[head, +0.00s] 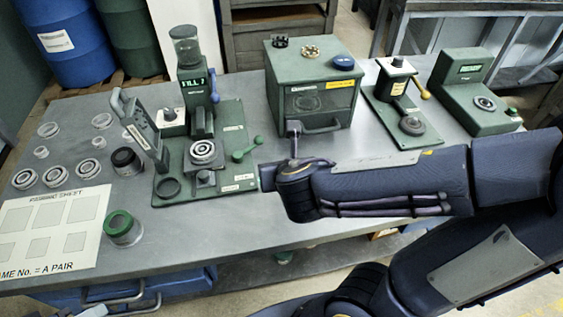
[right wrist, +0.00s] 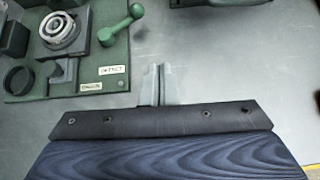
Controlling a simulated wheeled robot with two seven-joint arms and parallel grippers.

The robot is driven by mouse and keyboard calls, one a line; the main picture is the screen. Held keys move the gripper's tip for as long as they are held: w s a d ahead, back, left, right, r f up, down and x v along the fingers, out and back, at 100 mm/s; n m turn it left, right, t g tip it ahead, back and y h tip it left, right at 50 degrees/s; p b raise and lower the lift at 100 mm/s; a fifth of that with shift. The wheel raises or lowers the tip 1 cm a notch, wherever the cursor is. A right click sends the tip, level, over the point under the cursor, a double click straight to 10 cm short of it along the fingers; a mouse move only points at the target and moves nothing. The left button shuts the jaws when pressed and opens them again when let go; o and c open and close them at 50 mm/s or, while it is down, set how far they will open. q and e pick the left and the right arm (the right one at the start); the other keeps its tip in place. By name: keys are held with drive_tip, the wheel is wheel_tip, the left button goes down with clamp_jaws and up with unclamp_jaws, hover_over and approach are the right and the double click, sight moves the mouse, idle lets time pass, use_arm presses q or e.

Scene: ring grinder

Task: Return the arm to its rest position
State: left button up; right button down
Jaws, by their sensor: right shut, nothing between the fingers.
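My right arm (head: 390,182) reaches in from the right of the head view, low across the front half of the table, its end beside the green fixture plate. My right gripper (right wrist: 158,86) shows in the right wrist view with its two grey fingers together and nothing between them. Below the fingers is bare grey table; the fixture plate (right wrist: 85,76) lies to their left, apart from them in the picture. In the head view the fingers cannot be made out clearly. My left gripper is not in view.
The green fixture plate (head: 233,172) carries a bearing ring (head: 203,152) and a green ball lever (head: 247,149). A green cabinet (head: 310,100) stands behind my arm. Two more green devices stand at the right. Rings, a green-topped cup (head: 122,228) and a white sheet (head: 52,232) lie left.

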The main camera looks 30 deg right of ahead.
idle(0.3)
